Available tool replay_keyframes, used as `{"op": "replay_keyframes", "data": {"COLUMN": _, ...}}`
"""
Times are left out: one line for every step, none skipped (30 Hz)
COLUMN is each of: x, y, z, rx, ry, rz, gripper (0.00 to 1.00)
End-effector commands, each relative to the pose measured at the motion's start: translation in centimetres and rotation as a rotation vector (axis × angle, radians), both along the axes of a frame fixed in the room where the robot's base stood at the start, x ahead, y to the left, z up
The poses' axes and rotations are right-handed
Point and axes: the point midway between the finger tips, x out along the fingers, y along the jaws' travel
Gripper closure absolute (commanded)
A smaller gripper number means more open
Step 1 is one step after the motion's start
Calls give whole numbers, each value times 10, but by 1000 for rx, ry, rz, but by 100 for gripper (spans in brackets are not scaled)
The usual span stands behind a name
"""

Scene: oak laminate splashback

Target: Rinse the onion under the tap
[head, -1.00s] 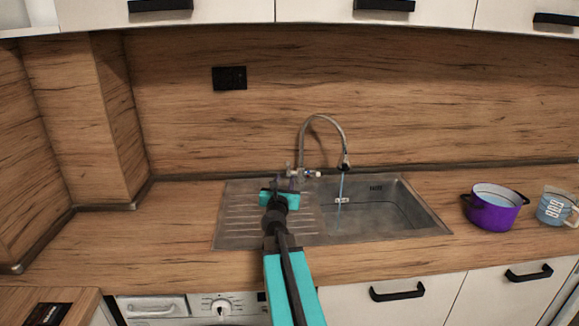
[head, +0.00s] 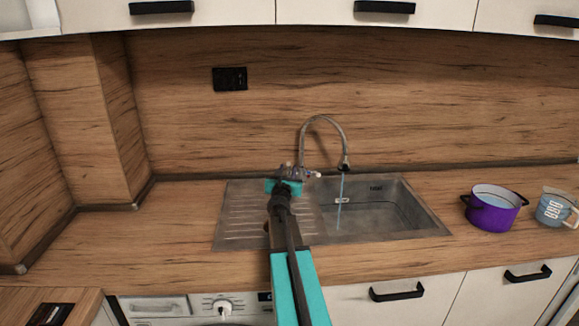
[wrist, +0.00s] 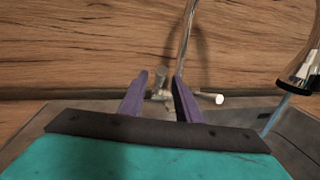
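The tap (head: 323,118) has a curved metal spout, and a thin blue stream of water (head: 341,188) runs from its nozzle into the sink basin (head: 375,212). In the wrist view the nozzle (wrist: 299,78) and stream (wrist: 276,116) show at the right. My gripper (wrist: 159,76) has two purple fingers held apart with nothing gripped. It is at the tap's base, left of the stream, and the tap's valve with its white-tipped lever (wrist: 210,98) shows between and just right of the fingers. In the head view my gripper hides part of the valve. No onion is visible.
A purple pot (head: 494,207) with pale blue contents and a clear measuring jug (head: 553,208) stand on the counter right of the sink. The ribbed drainboard (head: 243,213) is bare. The counter (head: 160,225) left of the sink is clear. The wooden splashback (head: 430,90) rises close behind the tap.

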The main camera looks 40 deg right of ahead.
Motion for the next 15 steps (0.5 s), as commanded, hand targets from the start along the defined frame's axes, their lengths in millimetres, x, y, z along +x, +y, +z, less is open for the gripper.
{"op": "replay_keyframes", "data": {"x": 4, "y": -5, "z": 0, "rx": -1, "ry": 1, "rz": 0, "gripper": 69}}
{"op": "replay_keyframes", "data": {"x": 6, "y": -7, "z": 1, "rx": -1, "ry": 1, "rz": 0, "gripper": 69}}
{"op": "replay_keyframes", "data": {"x": 8, "y": -10, "z": 1, "rx": -1, "ry": 1, "rz": 0, "gripper": 69}}
{"op": "replay_keyframes", "data": {"x": 10, "y": -12, "z": 0, "rx": -1, "ry": 1, "rz": 0, "gripper": 69}}
{"op": "replay_keyframes", "data": {"x": 11, "y": -14, "z": 0, "rx": -1, "ry": 1, "rz": 0, "gripper": 69}}
{"op": "replay_keyframes", "data": {"x": 13, "y": -16, "z": 0, "rx": 0, "ry": 0, "rz": -1, "gripper": 69}}
{"op": "replay_keyframes", "data": {"x": 15, "y": -18, "z": 0, "rx": 0, "ry": 0, "rz": -1, "gripper": 69}}
{"op": "replay_keyframes", "data": {"x": 16, "y": -20, "z": 0, "rx": 0, "ry": 0, "rz": -1, "gripper": 69}}
{"op": "replay_keyframes", "data": {"x": 18, "y": -23, "z": 0, "rx": 0, "ry": 0, "rz": -1, "gripper": 69}}
{"op": "replay_keyframes", "data": {"x": 19, "y": -24, "z": 0, "rx": 0, "ry": 0, "rz": -1, "gripper": 69}}
{"op": "replay_keyframes", "data": {"x": 20, "y": -26, "z": 0, "rx": 0, "ry": 0, "rz": -1, "gripper": 69}}
{"op": "replay_keyframes", "data": {"x": 21, "y": -28, "z": 0, "rx": 0, "ry": 0, "rz": -2, "gripper": 69}}
{"op": "replay_keyframes", "data": {"x": 22, "y": -29, "z": 0, "rx": -1, "ry": 1, "rz": -2, "gripper": 69}}
{"op": "replay_keyframes", "data": {"x": 23, "y": -30, "z": 0, "rx": -1, "ry": 1, "rz": -2, "gripper": 69}}
{"op": "replay_keyframes", "data": {"x": 23, "y": -31, "z": 0, "rx": -1, "ry": 1, "rz": -2, "gripper": 69}}
